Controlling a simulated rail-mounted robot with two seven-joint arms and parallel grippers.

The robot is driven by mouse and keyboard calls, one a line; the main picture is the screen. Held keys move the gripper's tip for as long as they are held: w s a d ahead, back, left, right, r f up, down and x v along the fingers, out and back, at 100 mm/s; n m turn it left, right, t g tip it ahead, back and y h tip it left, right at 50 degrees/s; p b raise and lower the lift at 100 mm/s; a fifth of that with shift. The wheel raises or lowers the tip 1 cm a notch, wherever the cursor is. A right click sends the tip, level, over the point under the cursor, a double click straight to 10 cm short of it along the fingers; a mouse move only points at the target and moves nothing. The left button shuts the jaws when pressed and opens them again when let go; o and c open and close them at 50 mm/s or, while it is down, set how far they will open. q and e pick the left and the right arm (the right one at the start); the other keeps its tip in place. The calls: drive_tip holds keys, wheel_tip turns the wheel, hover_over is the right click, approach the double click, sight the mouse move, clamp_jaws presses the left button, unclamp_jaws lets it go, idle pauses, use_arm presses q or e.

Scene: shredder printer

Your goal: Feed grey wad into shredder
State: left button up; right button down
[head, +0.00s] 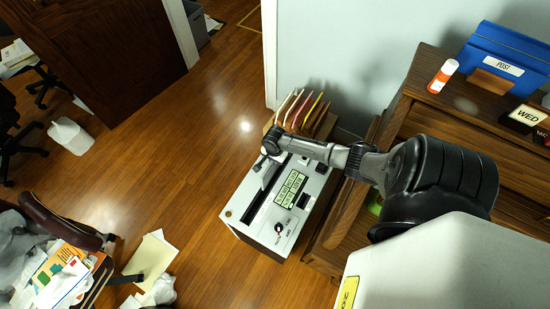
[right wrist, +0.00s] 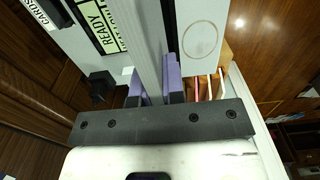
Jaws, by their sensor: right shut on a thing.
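The shredder (head: 256,222) is a white box with a dark slot along its top, a green label panel and a black knob. It stands on the floor beside the wooden desk. My right gripper (head: 267,160) is over the far part of its top. In the right wrist view my right gripper (right wrist: 154,92) is shut on the grey wad (right wrist: 148,45), a flat grey strip seen nearly edge-on between purple pads. In the head view a pale piece of the wad (head: 268,174) shows below the fingers, at the slot. I cannot tell how deep it sits. My left gripper is out of view.
Several coloured folders (head: 302,110) stand just behind the shredder. Papers (head: 150,258) lie on the floor at left. Open floor lies left of the shredder.

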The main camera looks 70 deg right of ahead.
drive_tip(key=shift+f+b, duration=1.3)
drive_tip(key=shift+f, duration=1.6)
drive_tip(key=c, duration=1.1)
unclamp_jaws()
